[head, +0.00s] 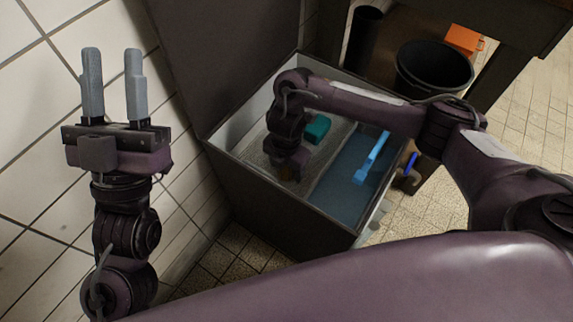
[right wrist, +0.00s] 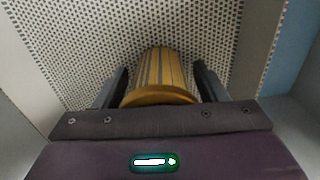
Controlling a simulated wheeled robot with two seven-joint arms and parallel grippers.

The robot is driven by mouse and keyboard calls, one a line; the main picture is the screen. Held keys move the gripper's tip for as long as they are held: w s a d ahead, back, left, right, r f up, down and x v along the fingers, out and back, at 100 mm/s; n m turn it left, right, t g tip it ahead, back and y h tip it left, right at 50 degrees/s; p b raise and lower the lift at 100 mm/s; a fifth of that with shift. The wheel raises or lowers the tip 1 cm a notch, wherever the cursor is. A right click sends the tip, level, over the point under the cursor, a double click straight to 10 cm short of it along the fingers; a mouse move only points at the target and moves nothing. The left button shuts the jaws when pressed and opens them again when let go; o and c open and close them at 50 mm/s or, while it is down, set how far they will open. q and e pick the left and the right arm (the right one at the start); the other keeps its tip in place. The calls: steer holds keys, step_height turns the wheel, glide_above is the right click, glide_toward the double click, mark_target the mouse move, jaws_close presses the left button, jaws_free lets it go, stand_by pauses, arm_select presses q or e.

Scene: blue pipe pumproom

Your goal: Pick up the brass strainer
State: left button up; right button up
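The brass strainer (right wrist: 160,82), a ribbed golden cylinder with a wider rim, is between the fingers of my right gripper (right wrist: 162,75) in the right wrist view. Narrow gaps show between its ribbed body and the fingertips; near the rim the gap is too small to judge. In the head view, the strainer (head: 287,172) is mostly hidden under my right gripper, inside the open bin's light compartment. My left gripper (head: 112,85) is raised by the tiled wall, fingers apart and empty.
The dark bin (head: 275,212) has its lid (head: 225,60) raised. A teal block (head: 318,129) lies beside my right gripper. A light-blue tool (head: 371,160) lies in the blue compartment. A black bucket (head: 433,68) and an orange item (head: 463,40) stand behind.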

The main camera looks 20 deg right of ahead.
steer(key=c, duration=0.9)
